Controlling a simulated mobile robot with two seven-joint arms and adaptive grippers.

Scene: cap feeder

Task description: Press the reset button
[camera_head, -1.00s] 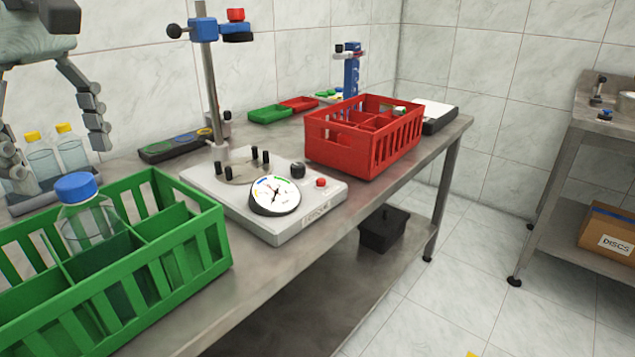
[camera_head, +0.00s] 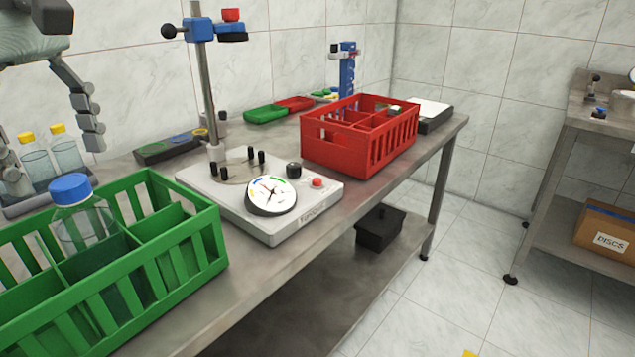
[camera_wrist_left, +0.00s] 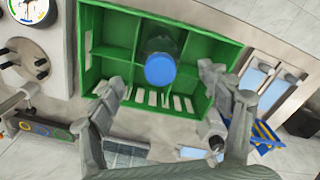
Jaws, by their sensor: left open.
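The red button (camera_head: 317,182) sits on the right side of the light grey machine base (camera_head: 265,228), next to a black knob (camera_head: 293,170) and a round white dial (camera_head: 271,196). My left gripper (camera_head: 50,160) is open and empty at the left edge of the head view, well away from the button. Its open fingers (camera_wrist_left: 160,88) also show in the left wrist view, over the green crate. The dial (camera_wrist_left: 30,12) is partly visible in the wrist view's top left corner; the red button is out of that view. My right gripper is not in view.
A green crate (camera_head: 190,262) holding a blue-capped bottle (camera_head: 82,215) stands left of the machine. A red crate (camera_head: 340,152) stands behind right. A post (camera_head: 207,85) rises from the base. Yellow-capped bottles (camera_head: 66,150) stand near my left gripper.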

